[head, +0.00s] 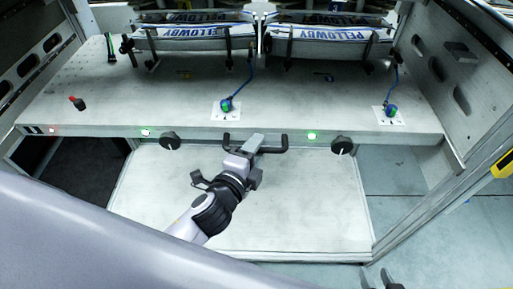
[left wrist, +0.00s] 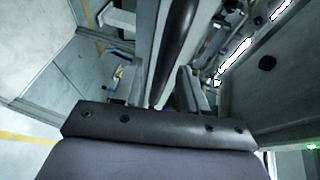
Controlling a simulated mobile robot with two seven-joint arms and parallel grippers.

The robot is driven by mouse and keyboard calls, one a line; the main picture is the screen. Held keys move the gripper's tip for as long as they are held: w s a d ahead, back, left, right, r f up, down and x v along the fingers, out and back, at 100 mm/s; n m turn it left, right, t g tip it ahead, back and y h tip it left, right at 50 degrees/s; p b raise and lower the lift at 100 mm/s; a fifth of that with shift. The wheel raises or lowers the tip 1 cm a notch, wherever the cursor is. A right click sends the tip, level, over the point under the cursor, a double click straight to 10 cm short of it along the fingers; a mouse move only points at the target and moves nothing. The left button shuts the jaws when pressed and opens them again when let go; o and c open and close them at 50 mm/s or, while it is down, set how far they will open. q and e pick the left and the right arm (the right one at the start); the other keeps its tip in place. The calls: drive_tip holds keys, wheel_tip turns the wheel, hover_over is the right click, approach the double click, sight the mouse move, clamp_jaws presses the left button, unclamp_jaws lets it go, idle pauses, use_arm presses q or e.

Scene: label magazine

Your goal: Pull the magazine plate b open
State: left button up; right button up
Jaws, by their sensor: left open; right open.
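The wide light plate (head: 180,105) lies flat across the head view, with a dark bar handle (head: 274,150) at the middle of its front edge. I cannot read a letter b on it.
Black knobs (head: 170,140) (head: 342,145) and green lights flank the handle. A white panel (head: 290,210) lies below. Metal side walls (head: 465,65) bound the plate.

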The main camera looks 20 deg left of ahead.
use_arm(q)
drive_tip(key=shift+w, duration=0.35)
drive_tip(key=shift+c, duration=0.2)
drive_tip(key=shift+f, duration=0.1)
clamp_jaws()
